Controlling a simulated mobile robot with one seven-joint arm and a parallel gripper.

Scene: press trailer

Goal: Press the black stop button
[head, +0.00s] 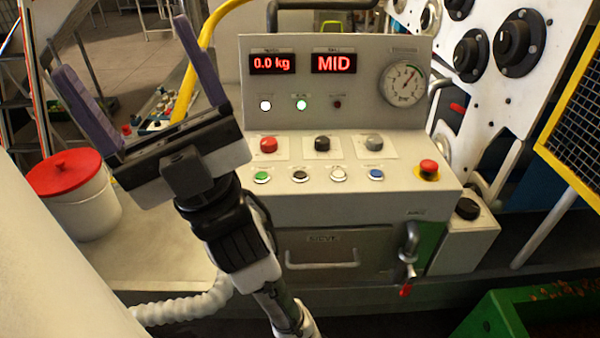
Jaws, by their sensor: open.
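The black stop button (300,176) is a small round button with a pale rim in the lower row of the sloped control panel (400,204). It sits between a green button (262,177) and a white button (338,175). A separate black knob (322,143) stands in the row above. My gripper (120,47) is at the upper left, with its two purple fingers spread wide and nothing between them. It is left of the panel in the picture and apart from the stop button, which is in clear view.
A blue button (376,175) and a red emergency knob (427,169) are further right. Displays read 0.0 kg and MID, beside a gauge (404,83). A white bucket with a red lid (66,172) stands left. A green crate (510,315) is at lower right.

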